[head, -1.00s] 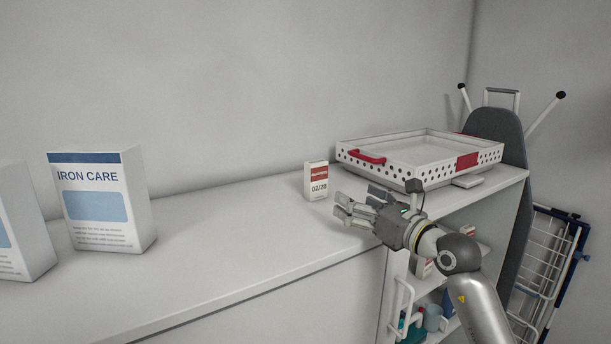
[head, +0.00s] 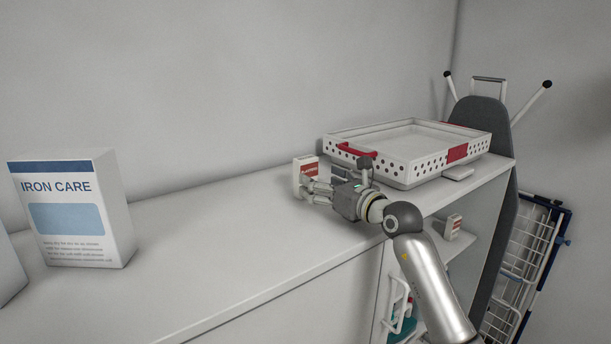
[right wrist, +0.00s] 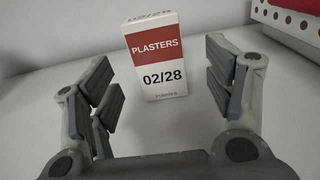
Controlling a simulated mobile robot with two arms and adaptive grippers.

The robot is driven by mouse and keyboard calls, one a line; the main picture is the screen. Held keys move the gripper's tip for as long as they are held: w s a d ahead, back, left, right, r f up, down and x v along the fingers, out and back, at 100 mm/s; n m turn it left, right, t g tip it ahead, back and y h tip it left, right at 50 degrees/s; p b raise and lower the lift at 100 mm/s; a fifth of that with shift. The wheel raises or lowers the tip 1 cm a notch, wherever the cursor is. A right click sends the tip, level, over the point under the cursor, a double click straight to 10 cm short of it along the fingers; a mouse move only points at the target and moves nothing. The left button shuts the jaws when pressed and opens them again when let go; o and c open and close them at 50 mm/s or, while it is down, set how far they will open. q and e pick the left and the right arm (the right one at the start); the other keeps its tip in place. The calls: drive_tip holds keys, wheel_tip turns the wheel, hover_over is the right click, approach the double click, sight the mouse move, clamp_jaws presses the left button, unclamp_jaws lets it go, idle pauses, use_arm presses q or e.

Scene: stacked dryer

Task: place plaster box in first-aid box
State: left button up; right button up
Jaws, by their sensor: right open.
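The plaster box (head: 305,170) stands upright on the white counter, white with a red label. In the right wrist view the plaster box (right wrist: 158,58) reads "PLASTERS 02/28" and stands just beyond and between the fingertips. My right gripper (head: 312,188) is open in front of it; the fingers (right wrist: 165,85) show spread to either side, with nothing held. The first-aid box (head: 398,160) is a low white open tray with dotted sides, a red handle and a red patch, right of the plaster box. Its near corner (right wrist: 290,25) shows at upper right in the wrist view. My left gripper is not in view.
A large "IRON CARE" box (head: 70,210) stands on the counter (head: 210,240) at the left. Below the right end, an open shelf holds another small box (head: 453,228). An ironing board (head: 480,115) stands beyond the counter's right end. The counter between the boxes is clear.

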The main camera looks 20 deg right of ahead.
sight(310, 175)
drive_tip(key=p+x, duration=0.1)
drive_tip(key=x, duration=0.3)
drive_tip(key=shift+a+r+p, duration=0.15)
drive_tip(key=shift+a+p, duration=0.05)
drive_tip(key=shift+p, duration=0.1)
drive_tip(key=shift+w+a, duration=0.1)
drive_tip(key=shift+w, duration=0.25)
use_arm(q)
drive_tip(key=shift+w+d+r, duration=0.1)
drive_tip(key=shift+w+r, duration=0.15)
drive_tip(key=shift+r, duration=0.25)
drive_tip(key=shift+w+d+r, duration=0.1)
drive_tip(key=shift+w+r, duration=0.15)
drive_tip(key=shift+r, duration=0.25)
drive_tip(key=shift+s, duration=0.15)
use_arm(e)
drive_tip(key=c, duration=1.2)
